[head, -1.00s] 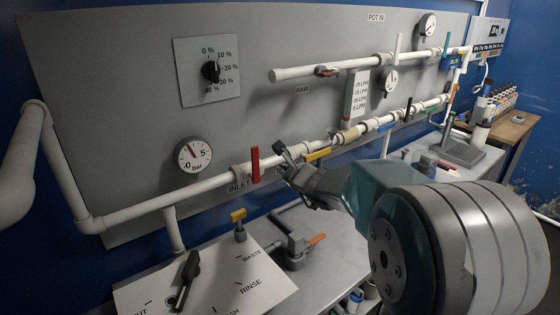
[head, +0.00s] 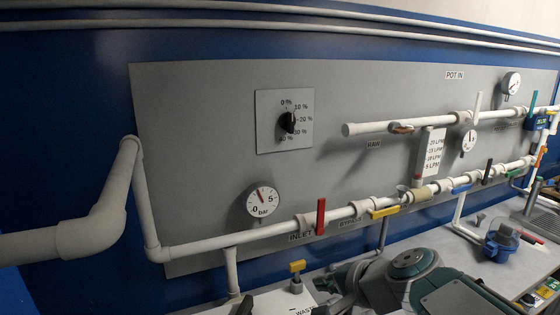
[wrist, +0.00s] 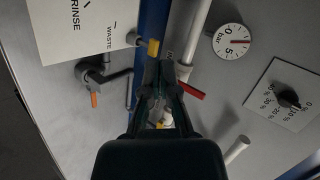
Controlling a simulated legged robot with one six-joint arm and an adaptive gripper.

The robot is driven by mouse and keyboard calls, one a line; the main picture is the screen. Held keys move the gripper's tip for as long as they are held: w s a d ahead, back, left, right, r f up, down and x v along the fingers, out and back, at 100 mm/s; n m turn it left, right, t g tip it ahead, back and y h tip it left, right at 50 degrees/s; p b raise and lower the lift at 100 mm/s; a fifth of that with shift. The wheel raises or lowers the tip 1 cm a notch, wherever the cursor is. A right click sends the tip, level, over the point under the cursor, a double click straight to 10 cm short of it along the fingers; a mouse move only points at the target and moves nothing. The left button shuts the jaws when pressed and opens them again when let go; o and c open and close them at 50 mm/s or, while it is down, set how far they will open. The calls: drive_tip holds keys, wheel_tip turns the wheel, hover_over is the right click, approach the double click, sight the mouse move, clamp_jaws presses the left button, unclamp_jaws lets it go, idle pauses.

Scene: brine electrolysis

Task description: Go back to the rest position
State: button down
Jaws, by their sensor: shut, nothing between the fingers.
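My gripper (wrist: 163,76) is shut and empty in the wrist view, its dark fingers pointing up the picture. The red valve handle (wrist: 190,91) and the yellow handle (wrist: 153,48) show close beside its fingertips in that view; I cannot tell the gap in depth. In the head view my teal and grey arm is folded low at the bottom edge, in front of the panel, and the fingertips cannot be made out clearly. The red handle (head: 320,216) stands upright on the inlet pipe there, and the yellow handle (head: 297,266) sits lower, by the selector plate.
The grey panel (head: 200,110) carries a percent dial (head: 288,122), a bar gauge (head: 263,202) and white pipes with coloured handles. A thick white pipe (head: 95,232) juts out at left. A blue clamp-like fitting (head: 500,245) sits on the bench at right.

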drive_tip(key=s+d+f+n+g+h, duration=0.1)
drive_tip(key=s+d+f+n+h, duration=0.1)
drive_tip(key=s, duration=0.5)
drive_tip(key=s+d+f+n+g+h, duration=0.1)
drive_tip(key=s+d+f+n+h, duration=0.1)
drive_tip(key=s+d+n+h, duration=0.2)
drive_tip(key=s+d+n, duration=0.2)
drive_tip(key=s+n, duration=0.1)
drive_tip(key=s, duration=0.1)
drive_tip(key=shift+s+f+g+h, duration=0.15)
drive_tip(key=shift+f+g+h, duration=0.15)
drive_tip(key=shift+f, duration=0.1)
drive_tip(key=shift+a, duration=0.1)
